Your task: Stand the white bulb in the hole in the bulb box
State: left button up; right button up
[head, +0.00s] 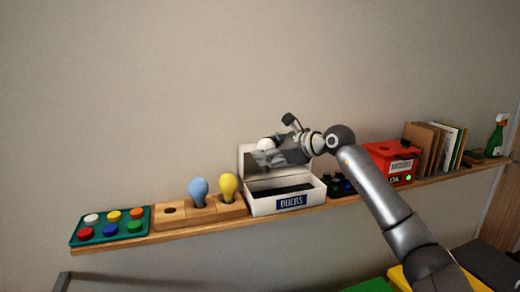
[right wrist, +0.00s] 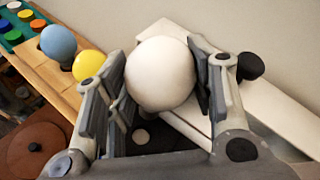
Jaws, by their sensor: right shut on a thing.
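My right gripper (head: 272,155) is shut on the white bulb (right wrist: 160,74), whose round globe shows between the two fingers in the right wrist view. In the head view the white bulb (head: 266,144) shows small at the fingertips. Gripper and bulb are over the white bulb box (head: 262,208), which is labelled BULBS and has its lid raised at the back. The box's inside is dark, with a pale round spot (right wrist: 140,136) visible below the bulb in the wrist view. The bulb's lower end is hidden. My left gripper is out of view.
A wooden block (head: 211,215) left of the box holds a blue bulb (head: 198,190) and a yellow bulb (head: 228,187), with an empty hole at its left. A tray of coloured discs (head: 75,241) is farther left. Dark small items (head: 336,186) and a red box (head: 381,158) are right.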

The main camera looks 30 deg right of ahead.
jog(key=shift+s+d+f+b, duration=0.25)
jog(key=shift+s+f+b, duration=0.1)
jog(key=shift+s, duration=0.2)
jog(key=shift+w+a+f+b, duration=0.1)
jog(key=shift+w+f+b, duration=0.15)
jog(key=shift+f+b, duration=0.4)
notch_tip(320, 180, down, 4)
jog(key=shift+r+b, duration=0.2)
jog(key=shift+b, duration=0.95)
jog(key=shift+f+b, duration=0.35)
jog(key=shift+f, duration=0.35)
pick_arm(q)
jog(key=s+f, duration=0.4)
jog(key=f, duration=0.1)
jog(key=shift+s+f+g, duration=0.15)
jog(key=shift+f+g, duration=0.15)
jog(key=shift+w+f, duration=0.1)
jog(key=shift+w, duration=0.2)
pick_arm(e)
jog(key=shift+s, duration=0.1)
pick_arm(q)
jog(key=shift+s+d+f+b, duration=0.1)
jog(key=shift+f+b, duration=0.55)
jog(key=shift+b, duration=0.2)
pick_arm(e)
jog(key=shift+f, duration=0.85)
